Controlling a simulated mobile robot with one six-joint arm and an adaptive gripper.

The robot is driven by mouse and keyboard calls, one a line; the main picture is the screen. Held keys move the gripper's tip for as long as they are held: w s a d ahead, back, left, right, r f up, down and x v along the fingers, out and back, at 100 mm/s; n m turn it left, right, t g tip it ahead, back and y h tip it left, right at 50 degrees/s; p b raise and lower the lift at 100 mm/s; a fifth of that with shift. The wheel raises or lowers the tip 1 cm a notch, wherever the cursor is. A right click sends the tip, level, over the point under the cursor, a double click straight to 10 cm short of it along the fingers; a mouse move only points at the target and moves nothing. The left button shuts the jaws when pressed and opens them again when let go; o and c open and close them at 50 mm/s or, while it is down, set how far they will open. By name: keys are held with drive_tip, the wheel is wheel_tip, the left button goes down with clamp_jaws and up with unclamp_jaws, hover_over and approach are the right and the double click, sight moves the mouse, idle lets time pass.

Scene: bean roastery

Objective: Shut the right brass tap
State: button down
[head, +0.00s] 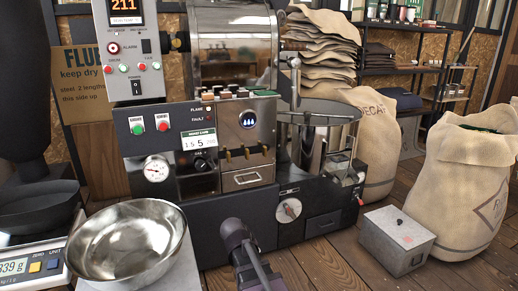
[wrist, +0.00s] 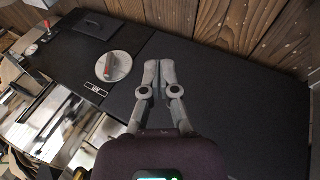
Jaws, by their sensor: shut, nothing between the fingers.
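A row of small brass taps sits on the front of the roasting machine in the head view, below the blue flame display. The right brass tap (head: 265,149) is at the right end of the row; its lever is too small to read clearly. My gripper (wrist: 158,70) is shut and empty in the wrist view, its fingertips together in front of the machine's dark lower panel (wrist: 210,95). In the head view my arm is low in front of the machine, well below the taps, and the fingertips cannot be made out. I cannot clearly identify the right tap in the wrist view.
A round dial with a red pointer (head: 288,210) is on the lower panel; it also shows in the wrist view (wrist: 114,67). A steel bowl (head: 126,240) stands at the front left. A grey metal box (head: 397,240) and burlap sacks (head: 465,190) stand on the right.

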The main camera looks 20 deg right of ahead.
drive_tip(key=w+d+r+n+t+h+p, duration=0.35)
drive_tip(key=w+d+r+h, duration=0.2)
drive_tip(key=w+r, duration=0.6)
drive_tip(key=n+t+h+p, duration=0.2)
drive_tip(key=n+t+p, duration=0.1)
drive_tip(key=n+t, duration=0.25)
approach(262, 148)
drive_tip(key=shift+m+t, duration=0.3)
drive_tip(key=shift+t, duration=0.1)
drive_tip(key=v, duration=0.4)
drive_tip(key=shift+s+d+r, duration=0.15)
drive_tip(key=shift+s+d, duration=0.05)
drive_tip(key=shift+s, duration=0.25)
drive_tip(key=shift+x, duration=5.05)
drive_tip(key=shift+w+a+y, duration=0.1)
drive_tip(key=shift+a+y, duration=0.15)
drive_tip(key=shift+a, duration=0.05)
drive_tip(key=shift+p, duration=0.4)
drive_tip(key=shift+d, duration=0.1)
